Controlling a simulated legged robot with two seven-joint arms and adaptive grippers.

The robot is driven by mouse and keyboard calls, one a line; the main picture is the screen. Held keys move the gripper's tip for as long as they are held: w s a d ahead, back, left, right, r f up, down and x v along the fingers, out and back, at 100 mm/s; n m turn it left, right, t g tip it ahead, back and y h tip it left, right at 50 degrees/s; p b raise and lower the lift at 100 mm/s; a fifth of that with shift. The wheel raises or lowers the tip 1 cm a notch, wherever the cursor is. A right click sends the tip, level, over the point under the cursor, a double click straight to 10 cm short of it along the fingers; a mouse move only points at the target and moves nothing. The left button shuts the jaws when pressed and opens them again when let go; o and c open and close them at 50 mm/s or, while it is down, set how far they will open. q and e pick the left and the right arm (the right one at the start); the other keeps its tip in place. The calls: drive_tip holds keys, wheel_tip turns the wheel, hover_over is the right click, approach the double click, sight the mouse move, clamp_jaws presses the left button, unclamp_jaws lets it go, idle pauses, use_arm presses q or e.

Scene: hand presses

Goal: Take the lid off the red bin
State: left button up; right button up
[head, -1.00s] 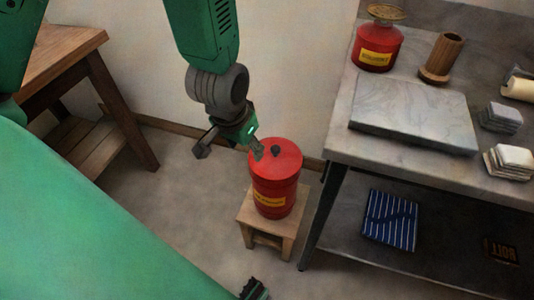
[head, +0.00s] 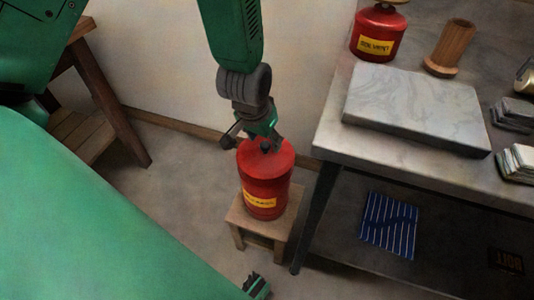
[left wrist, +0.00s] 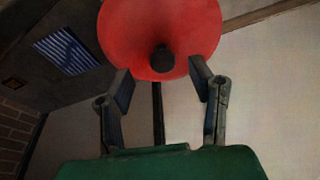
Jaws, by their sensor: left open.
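The red bin (head: 264,184) with a yellow label stands upright on a small wooden stool. Its red lid (head: 252,155) sits on top and has a dark knob (head: 265,147) in the middle. My left gripper (head: 254,143) is open just above the lid, with its fingers near the knob. In the left wrist view, the lid (left wrist: 127,30) and the knob (left wrist: 162,59) lie beyond and between the two open fingers (left wrist: 160,80). The knob is not gripped. A dark piece at the bottom of the head view may be part of my right gripper, but I cannot tell.
The wooden stool (head: 238,221) stands on the floor beside a workbench (head: 330,130). The bench holds a stone slab (head: 415,108), a red can (head: 378,35) and a wooden cup (head: 450,47). A striped blue cloth (head: 389,224) lies on the lower shelf. Floor left of the stool is clear.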

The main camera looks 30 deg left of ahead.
sight(266, 144)
use_arm(q)
drive_tip(key=x, duration=0.2)
drive_tip(key=b+x, duration=0.1)
drive_tip(key=shift+w+a+f, duration=0.15)
drive_tip(key=shift+a+f, duration=0.05)
drive_tip(key=shift+f, duration=0.15)
drive_tip(key=shift+r, duration=0.1)
drive_tip(key=shift+d, duration=0.1)
clamp_jaws()
drive_tip(key=shift+r, duration=0.15)
